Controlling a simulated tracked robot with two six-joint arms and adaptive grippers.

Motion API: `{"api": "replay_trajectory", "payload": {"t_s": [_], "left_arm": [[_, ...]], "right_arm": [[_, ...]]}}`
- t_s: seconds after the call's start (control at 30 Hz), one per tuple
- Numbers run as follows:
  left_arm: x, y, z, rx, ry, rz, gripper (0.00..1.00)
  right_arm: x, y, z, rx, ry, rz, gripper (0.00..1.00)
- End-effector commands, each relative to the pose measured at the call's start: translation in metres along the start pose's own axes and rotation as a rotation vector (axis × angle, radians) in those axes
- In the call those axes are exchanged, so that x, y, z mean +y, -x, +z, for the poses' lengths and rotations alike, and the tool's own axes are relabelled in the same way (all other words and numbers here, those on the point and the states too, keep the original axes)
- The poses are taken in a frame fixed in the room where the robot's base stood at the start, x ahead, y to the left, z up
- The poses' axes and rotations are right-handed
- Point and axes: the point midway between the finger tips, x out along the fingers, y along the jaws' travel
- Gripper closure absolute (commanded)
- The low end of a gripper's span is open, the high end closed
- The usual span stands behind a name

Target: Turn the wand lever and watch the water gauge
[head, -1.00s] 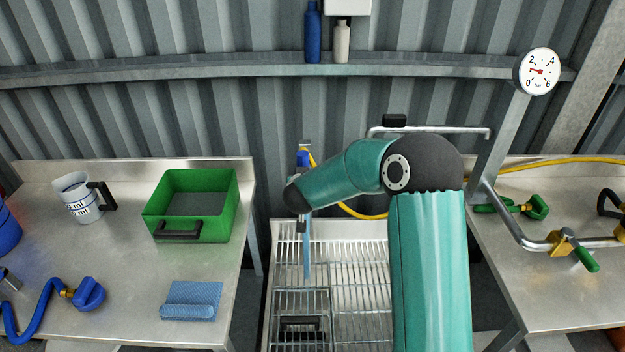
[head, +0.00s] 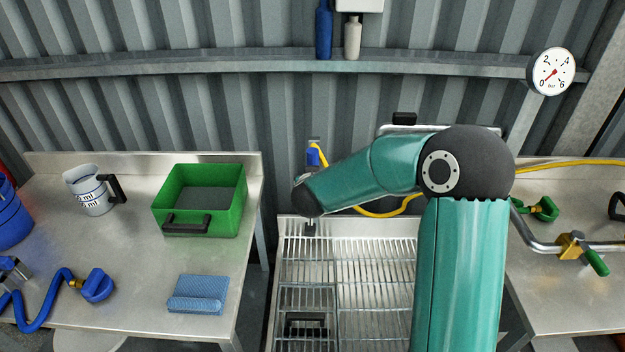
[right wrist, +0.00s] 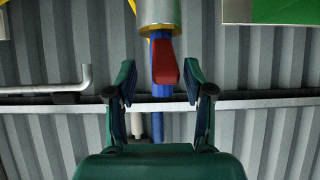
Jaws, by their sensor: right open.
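The red wand lever (right wrist: 165,62) sits below a metal fitting (right wrist: 160,14) in the right wrist view, in front of a blue upright part. My right gripper (right wrist: 160,84) is open, with the lever between its two fingertips and a gap visible on each side. In the head view my right wrist hides the lever and the gripper; a blue part of the wand (head: 313,157) shows just above it. The round white water gauge (head: 552,72) is at the upper right, its needle pointing lower left, near 0. My left gripper is out of view.
A slatted metal rack (head: 375,250) lies below my right arm.

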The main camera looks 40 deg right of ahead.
Motion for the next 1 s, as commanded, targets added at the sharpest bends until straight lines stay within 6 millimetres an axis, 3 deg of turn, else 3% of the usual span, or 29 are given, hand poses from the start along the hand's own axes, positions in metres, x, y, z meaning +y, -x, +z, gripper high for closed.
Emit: {"api": "replay_trajectory", "payload": {"t_s": [0.1,0.3,0.77,0.87,0.97,1.0], "left_arm": [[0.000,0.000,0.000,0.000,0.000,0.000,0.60],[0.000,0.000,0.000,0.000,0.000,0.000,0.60],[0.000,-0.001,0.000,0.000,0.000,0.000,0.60],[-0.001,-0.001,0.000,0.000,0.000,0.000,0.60],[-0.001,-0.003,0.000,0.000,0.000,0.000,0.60],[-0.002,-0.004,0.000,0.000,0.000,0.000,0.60]], "right_arm": [[-0.001,0.026,-0.001,0.003,0.001,-0.004,0.48],[-0.001,0.055,0.000,0.001,0.001,-0.003,0.48],[-0.001,0.064,0.002,-0.002,0.003,-0.002,0.48],[-0.007,0.059,0.012,-0.013,0.017,-0.018,0.48],[-0.027,0.048,0.044,-0.051,0.059,-0.073,0.48],[-0.039,0.042,0.064,-0.078,0.083,-0.107,0.48]]}}
